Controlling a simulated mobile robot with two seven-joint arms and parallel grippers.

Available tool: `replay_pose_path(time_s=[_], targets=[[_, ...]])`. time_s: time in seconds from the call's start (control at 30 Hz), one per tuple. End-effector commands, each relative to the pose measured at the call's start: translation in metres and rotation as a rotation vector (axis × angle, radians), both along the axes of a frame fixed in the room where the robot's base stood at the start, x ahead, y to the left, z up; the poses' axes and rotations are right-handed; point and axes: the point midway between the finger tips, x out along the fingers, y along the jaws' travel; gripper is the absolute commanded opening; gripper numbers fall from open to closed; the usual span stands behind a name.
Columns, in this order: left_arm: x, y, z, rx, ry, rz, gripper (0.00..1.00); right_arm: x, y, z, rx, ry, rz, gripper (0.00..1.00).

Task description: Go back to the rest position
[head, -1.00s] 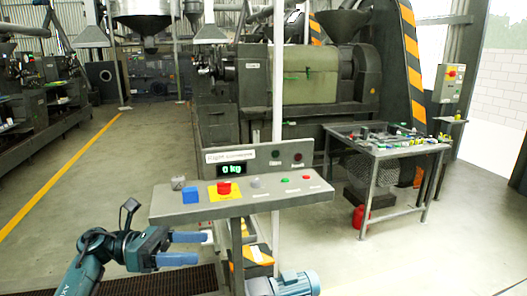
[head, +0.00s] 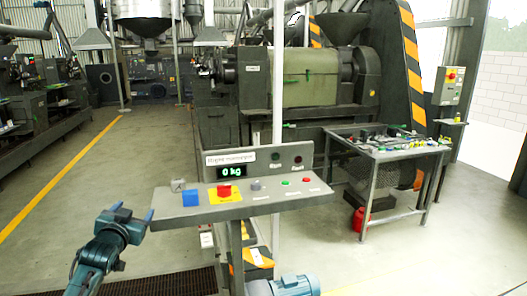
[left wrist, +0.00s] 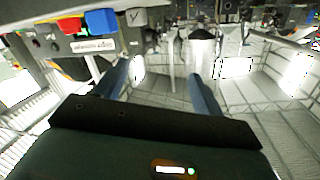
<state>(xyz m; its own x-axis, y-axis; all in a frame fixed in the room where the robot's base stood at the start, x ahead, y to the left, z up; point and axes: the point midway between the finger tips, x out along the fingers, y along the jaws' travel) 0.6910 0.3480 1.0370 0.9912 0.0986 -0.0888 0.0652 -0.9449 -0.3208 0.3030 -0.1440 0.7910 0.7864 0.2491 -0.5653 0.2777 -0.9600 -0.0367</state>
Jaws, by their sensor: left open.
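My left gripper (head: 136,212) is open and empty, just left of the control console (head: 238,207). Its blue fingers point up and away from me, and one fingertip is close to the console's left end; contact cannot be told. The left wrist view shows the two fingers apart with nothing between them (left wrist: 160,88). On the console stand a blue block (head: 190,198), a grey cube-like piece (head: 178,184) and a red button on a yellow plate (head: 225,190). My right gripper is not in view.
The console's display (head: 231,171) reads 0 kg. A metal table (head: 383,157) with small parts stands at the right, with a red container (head: 359,218) under it. A large press (head: 300,78) stands behind. A blue motor (head: 296,286) is at the bottom. The left floor is clear.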

Motion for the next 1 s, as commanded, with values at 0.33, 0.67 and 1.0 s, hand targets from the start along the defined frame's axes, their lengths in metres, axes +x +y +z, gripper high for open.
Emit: replay_pose_path(time_s=[0.33, 0.67, 1.0], targets=[[-0.108, -0.083, -0.144, -0.045, 0.197, -0.134, 0.69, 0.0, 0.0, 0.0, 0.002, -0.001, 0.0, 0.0], [-0.3, -0.175, -0.239, -0.206, 0.437, -0.25, 0.69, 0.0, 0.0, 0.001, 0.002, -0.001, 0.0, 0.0], [-0.387, -0.205, -0.245, -0.302, 0.538, -0.266, 0.69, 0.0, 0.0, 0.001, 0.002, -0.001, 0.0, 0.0]])
